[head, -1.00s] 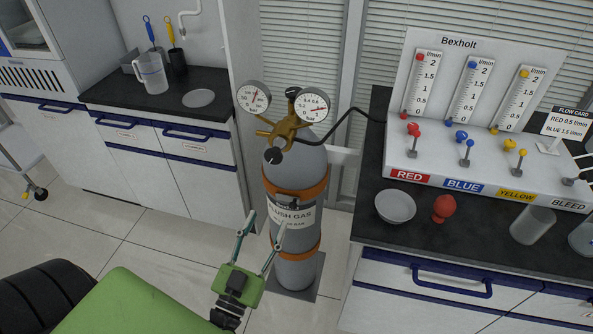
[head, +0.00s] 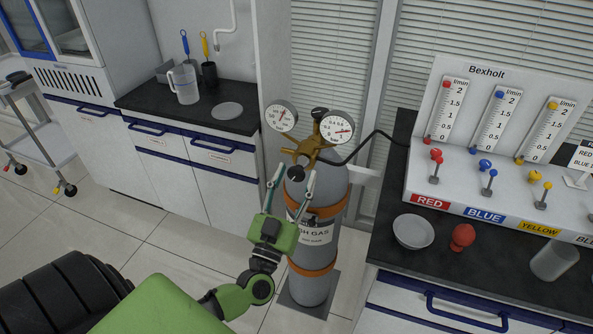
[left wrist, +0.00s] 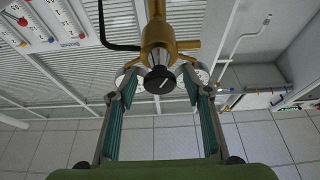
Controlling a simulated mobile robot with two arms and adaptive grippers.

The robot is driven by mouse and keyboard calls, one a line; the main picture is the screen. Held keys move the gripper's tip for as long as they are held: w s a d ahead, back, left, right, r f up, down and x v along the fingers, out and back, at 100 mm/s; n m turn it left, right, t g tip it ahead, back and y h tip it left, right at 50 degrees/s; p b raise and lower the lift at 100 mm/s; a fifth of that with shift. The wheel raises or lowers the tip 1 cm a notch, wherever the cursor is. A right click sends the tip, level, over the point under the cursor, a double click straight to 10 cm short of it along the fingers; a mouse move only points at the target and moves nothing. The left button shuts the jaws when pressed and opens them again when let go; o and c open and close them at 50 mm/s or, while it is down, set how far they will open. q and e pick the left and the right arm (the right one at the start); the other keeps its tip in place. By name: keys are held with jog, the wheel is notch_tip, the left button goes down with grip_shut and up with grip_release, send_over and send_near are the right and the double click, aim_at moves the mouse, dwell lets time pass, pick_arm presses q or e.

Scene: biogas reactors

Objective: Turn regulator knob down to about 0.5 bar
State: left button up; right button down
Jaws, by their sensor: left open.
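The gas cylinder (head: 318,245) stands upright, grey with orange straps and a flush gas label. On top is a brass regulator (head: 305,150) with two round gauges: the left gauge (head: 281,117) and the right gauge (head: 337,130). The black regulator knob (head: 296,173) faces forward at its lower front; in the left wrist view the knob (left wrist: 159,80) shows a white mark line. My left gripper (head: 292,178) is open just at the knob. In the left wrist view its fingertips (left wrist: 155,82) appear on both sides of the knob, apart from it. My right gripper is not seen.
A black hose (head: 372,142) runs from regulator towards the panel. The left counter (head: 140,103) stands behind.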

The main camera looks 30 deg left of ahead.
pick_arm(q)
jog(key=shift+w+a+r, duration=0.1)
jog(key=shift+w+r, duration=0.15)
jog(key=shift+w, duration=0.25)
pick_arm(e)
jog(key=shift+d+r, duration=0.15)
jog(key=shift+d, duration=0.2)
pick_arm(q)
jog(key=c, duration=1.1)
jog(key=shift+o, duration=0.2)
jog(key=shift+n+y, duration=0.4)
jog(key=shift+n, duration=0.1)
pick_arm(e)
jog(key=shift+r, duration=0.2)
